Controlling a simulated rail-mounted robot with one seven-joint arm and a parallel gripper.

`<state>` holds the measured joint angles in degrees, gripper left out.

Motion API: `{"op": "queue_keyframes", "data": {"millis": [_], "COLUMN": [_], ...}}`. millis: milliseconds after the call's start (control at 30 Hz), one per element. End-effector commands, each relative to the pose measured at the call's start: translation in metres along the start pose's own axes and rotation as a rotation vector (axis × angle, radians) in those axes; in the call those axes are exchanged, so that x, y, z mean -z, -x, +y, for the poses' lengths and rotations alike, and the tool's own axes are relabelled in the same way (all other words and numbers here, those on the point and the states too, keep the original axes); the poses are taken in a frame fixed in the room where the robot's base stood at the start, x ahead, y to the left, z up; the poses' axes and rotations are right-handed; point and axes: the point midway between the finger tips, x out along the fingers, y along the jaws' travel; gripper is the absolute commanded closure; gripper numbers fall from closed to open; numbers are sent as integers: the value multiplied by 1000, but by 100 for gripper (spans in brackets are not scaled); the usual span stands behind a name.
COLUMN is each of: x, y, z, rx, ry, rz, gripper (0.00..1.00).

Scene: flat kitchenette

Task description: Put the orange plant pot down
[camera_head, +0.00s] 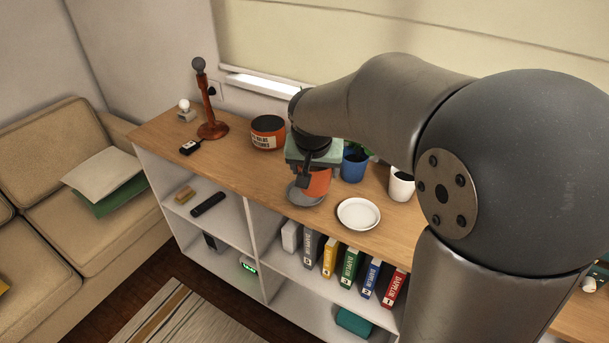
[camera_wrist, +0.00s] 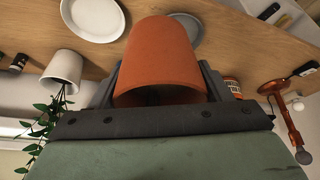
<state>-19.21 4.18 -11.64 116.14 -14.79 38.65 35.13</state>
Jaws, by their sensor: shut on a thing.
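The orange plant pot (camera_head: 317,183) is held at the shelf unit's top, partly hidden by my gripper in the head view. In the wrist view the pot (camera_wrist: 160,55) sits upright between the two fingers of my gripper (camera_wrist: 160,85), which is shut on it. A grey saucer (camera_head: 301,198) lies on the wooden top just below and left of the pot. It also shows behind the pot in the wrist view (camera_wrist: 188,28). I cannot tell whether the pot's base touches anything. A white saucer (camera_head: 358,214) lies empty to the right.
A blue pot (camera_head: 353,166) and a white pot (camera_head: 401,187) stand to the right, with green leaves nearby. An orange-and-black tin (camera_head: 268,132) and a wooden lamp (camera_head: 209,100) stand to the left.

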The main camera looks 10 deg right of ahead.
Motion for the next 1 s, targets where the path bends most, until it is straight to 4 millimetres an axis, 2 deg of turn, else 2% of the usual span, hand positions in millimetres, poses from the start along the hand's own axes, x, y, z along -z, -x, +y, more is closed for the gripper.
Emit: {"op": "queue_keyframes", "data": {"millis": [167, 300, 400, 700, 900, 1000], "x": [32, 39, 43, 49, 36, 36], "y": [-33, -68, -85, -109, -133, -135], "z": [-15, -23, -28, -33, -33, -33], "rx": [-4, -3, -2, -1, -1, 1], "ry": [0, -1, 0, 0, 0, -1], "rz": [-1, -3, -1, 0, -1, 3], "gripper": [63, 63, 63, 63, 63, 63]}}
